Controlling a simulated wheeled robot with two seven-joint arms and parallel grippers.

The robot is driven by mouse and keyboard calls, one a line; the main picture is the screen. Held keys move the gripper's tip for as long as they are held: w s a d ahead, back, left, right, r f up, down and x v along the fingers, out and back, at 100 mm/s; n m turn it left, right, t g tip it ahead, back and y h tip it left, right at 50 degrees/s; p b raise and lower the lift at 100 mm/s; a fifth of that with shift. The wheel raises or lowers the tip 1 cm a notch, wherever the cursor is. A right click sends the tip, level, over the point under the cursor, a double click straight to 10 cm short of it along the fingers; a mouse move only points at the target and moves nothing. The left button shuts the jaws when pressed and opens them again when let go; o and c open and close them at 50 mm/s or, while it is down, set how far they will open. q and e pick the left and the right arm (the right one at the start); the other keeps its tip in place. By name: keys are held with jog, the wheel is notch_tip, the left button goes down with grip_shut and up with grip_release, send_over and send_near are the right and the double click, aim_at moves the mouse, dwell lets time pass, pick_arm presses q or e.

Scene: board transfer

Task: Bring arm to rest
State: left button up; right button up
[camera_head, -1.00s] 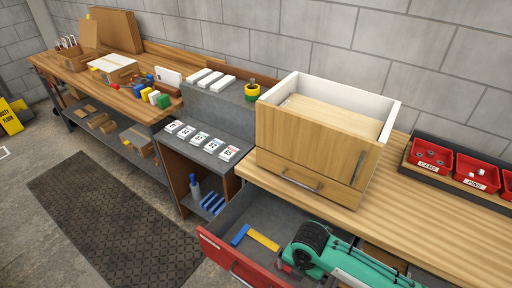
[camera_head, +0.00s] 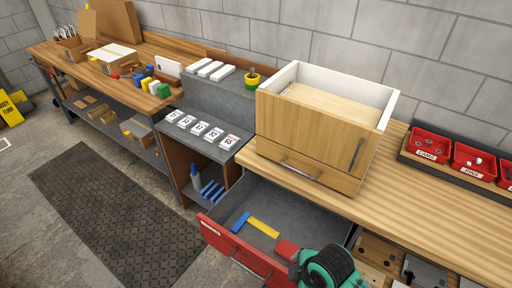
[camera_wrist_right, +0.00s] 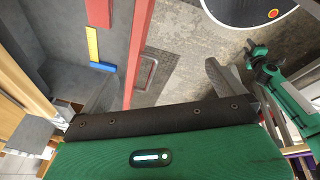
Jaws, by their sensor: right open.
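My right arm (camera_head: 328,268), green with a black joint, shows at the bottom of the head view, by the open red-fronted drawer (camera_head: 228,246). Its gripper is hidden there. In the right wrist view my right gripper (camera_wrist_right: 160,78) has its two grey fingers wide apart with nothing between them. The red drawer front and the floor show beyond the fingers. A green and dark part of my other arm (camera_wrist_right: 285,95) shows at the right of the wrist view; its fingers are not clear. No left arm shows in the head view.
The drawer holds a blue piece (camera_head: 240,222), a yellow bar (camera_head: 264,228) and a red block (camera_head: 287,249). A wooden cabinet (camera_head: 312,139) stands on the bench above. Red bins (camera_head: 431,146) stand at right. Floor left of the drawer is open, with a dark mat (camera_head: 105,205).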

jog(key=s+d+r+m+t+h, duration=0.1)
jog(key=s+d+r+m+h, duration=0.1)
jog(key=s+d+m, duration=0.85)
notch_tip(320, 180, down, 37)
jog(key=d+m+g+b, duration=0.1)
jog(key=d+m+b, duration=0.1)
jog(key=m+b, duration=0.3)
pick_arm(q)
notch_tip(320, 180, down, 10)
jog(key=b, duration=0.5)
jog(key=shift+w, duration=0.2)
pick_arm(e)
jog(key=s+d+f, duration=0.1)
jog(key=s+f, duration=0.8)
jog(key=f, duration=0.2)
jog(key=s+d+f+n+g, duration=0.1)
jog(key=s+d+f, duration=0.1)
jog(key=s+f, duration=0.7)
notch_tip(320, 180, down, 3)
jog(key=shift+d+f+h, duration=0.15)
jog(key=shift+f+h, duration=0.05)
jog(key=shift+h, duration=0.2)
